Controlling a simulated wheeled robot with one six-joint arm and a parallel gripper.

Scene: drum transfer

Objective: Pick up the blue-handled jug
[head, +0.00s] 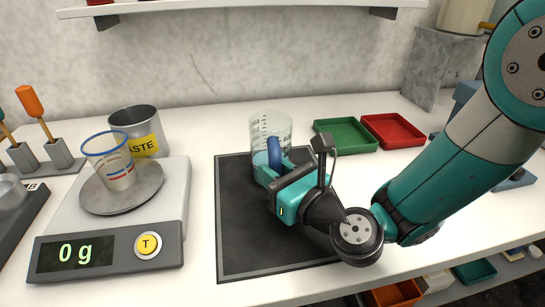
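The jug (284,122) is a clear, graduated vessel with a blue handle (274,152). It stands upright at the back of the black mat (240,245) in the head view. Liquid seems to show low in it, but this is hard to make out. My gripper (268,166) reaches in from the right, with its teal fingers at the lower part of the blue handle. The fingertips are partly hidden by the handle and the gripper body, so I cannot tell whether they are closed on it.
Left of the mat is a scale (178,210) reading 0 g, with a blue-rimmed beaker (117,172) on its pan. A metal waste can (133,121) stands behind it. Green (362,146) and red (392,142) trays lie back right. A shelf (250,4) hangs above.

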